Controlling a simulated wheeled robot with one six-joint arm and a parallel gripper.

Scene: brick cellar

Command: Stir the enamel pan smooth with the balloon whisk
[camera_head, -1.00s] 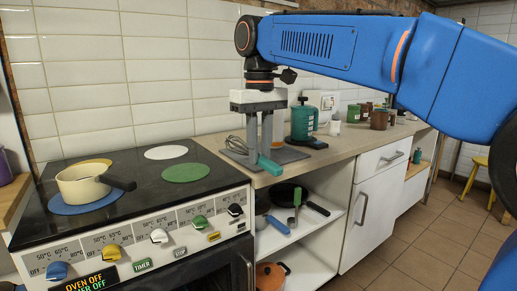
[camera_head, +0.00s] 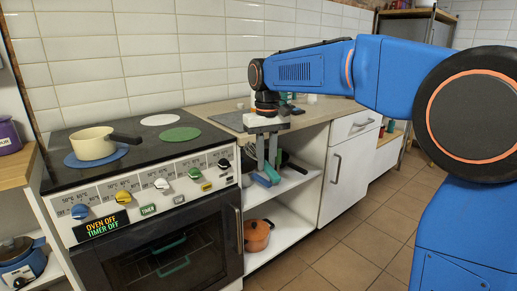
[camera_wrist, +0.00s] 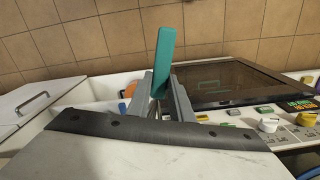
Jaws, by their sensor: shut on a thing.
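My gripper (camera_head: 267,172) points down in front of the open shelf, right of the stove and below the worktop. It is shut on the teal handle of the balloon whisk (camera_head: 272,174). In the wrist view the teal handle (camera_wrist: 164,62) stands between the two grey fingers.
The stove's knobs (camera_head: 162,184) and oven door handle (camera_head: 239,232) jut out left of my gripper. A blue-handled utensil and dark pan are on the upper shelf close by. An orange pot (camera_head: 257,236) is on the lower shelf. The tiled floor (camera_head: 340,255) is clear.

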